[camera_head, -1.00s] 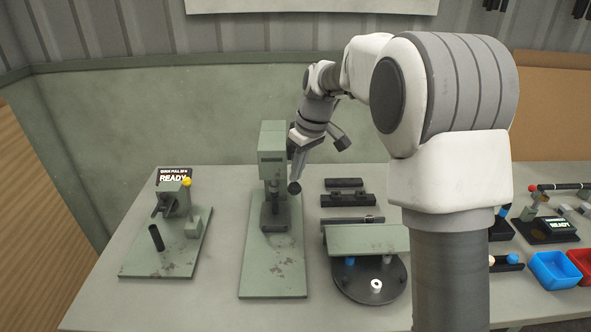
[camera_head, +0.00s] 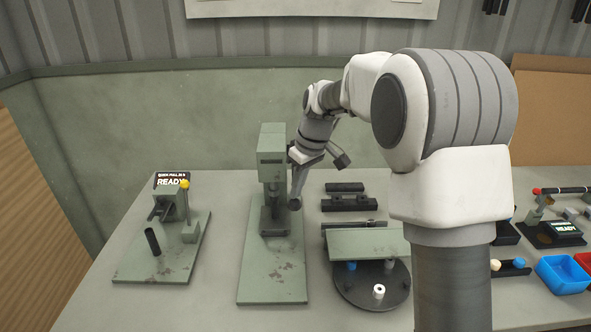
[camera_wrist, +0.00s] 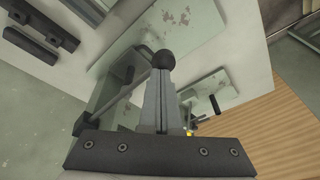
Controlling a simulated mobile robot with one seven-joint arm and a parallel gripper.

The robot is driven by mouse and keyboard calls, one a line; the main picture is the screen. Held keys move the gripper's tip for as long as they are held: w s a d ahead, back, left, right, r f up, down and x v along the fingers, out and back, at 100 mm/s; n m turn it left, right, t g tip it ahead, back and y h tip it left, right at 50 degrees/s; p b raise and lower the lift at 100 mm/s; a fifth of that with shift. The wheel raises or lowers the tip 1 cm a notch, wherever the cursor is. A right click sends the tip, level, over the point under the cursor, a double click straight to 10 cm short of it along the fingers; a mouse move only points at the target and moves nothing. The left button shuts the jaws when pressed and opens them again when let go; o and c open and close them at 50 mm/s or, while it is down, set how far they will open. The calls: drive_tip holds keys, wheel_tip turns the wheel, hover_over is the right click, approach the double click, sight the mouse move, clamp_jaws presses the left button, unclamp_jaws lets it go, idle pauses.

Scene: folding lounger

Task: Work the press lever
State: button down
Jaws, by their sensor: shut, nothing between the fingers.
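The green press (camera_head: 272,150) stands upright on its long base plate (camera_head: 273,273), left of centre in the head view. Its lever ends in a black ball knob (camera_head: 294,204), beside the press column at its right. In the wrist view the knob (camera_wrist: 163,60) shows at the fingertips, and a thin lever rod (camera_wrist: 118,100) runs from it toward the lower left. My gripper (camera_head: 296,196) is shut and empty, pointing down with its tips at the knob. In the wrist view the shut fingers (camera_wrist: 161,72) appear against the knob; exact contact is hard to tell.
A smaller green fixture (camera_head: 170,235) with a yellow-tipped lever stands at the left. Black blocks (camera_head: 348,195) and a round dark turntable (camera_head: 372,290) lie to the right. A blue bin (camera_head: 562,274) is at the far right. The bench in front of the press is clear.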

drive_tip(key=shift+s+f+b, duration=0.15)
drive_tip(key=shift+f+b, duration=0.7)
drive_tip(key=shift+f, duration=0.5)
wheel_tip(320, 180, up, 13)
drive_tip(key=w+p, duration=0.1)
drive_tip(key=p, duration=0.9)
drive_tip(key=shift+r+p, duration=0.2)
drive_tip(key=shift+p, duration=0.2)
wheel_tip(320, 180, up, 7)
drive_tip(key=p, duration=0.5)
drive_tip(key=shift+w+p, duration=0.25)
drive_tip(key=shift+p, duration=0.05)
